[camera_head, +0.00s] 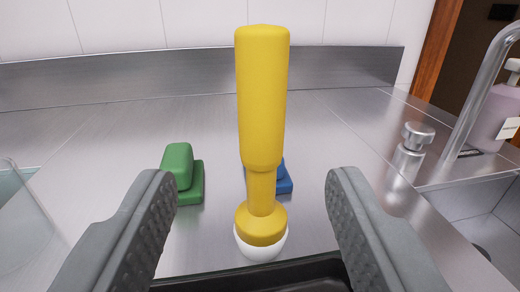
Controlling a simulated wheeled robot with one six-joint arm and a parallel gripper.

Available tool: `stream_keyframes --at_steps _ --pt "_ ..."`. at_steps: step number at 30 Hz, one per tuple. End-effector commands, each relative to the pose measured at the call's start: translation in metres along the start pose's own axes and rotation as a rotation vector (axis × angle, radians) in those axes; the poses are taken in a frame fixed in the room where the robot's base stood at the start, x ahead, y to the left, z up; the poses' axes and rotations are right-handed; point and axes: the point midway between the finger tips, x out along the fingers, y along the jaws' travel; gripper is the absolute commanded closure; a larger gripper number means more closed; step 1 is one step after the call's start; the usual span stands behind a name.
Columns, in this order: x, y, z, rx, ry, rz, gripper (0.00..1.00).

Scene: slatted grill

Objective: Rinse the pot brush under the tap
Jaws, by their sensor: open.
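The pot brush (262,110) stands upright on the steel counter, its yellow handle up and its white bristle end down. My gripper (255,195) is open, with one grey finger on each side of the brush and a clear gap to it on both sides. The tap (483,82) is a curved metal spout at the right edge, cut off by the frame. The sink (478,215) lies below it at the lower right, only partly in view.
A green block-like object (182,175) stands left of the brush, and a blue one (284,180) is partly hidden behind it. A metal-topped shaker (410,150) and a soap bottle (497,110) are at right. A clear container (20,220) is at far left. A dark tray edge (250,279) lies in front.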

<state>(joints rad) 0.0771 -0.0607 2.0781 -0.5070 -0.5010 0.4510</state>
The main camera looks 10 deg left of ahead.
Motion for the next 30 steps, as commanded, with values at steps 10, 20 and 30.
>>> stream_keyframes --at_steps 10,20,30 --pt "0.045 0.0 0.0 0.0 -0.001 0.0 0.47" --pt "0.06 0.002 0.001 0.0 -0.001 0.0 0.47" --pt "0.1 0.006 0.003 0.001 0.0 0.0 0.47"
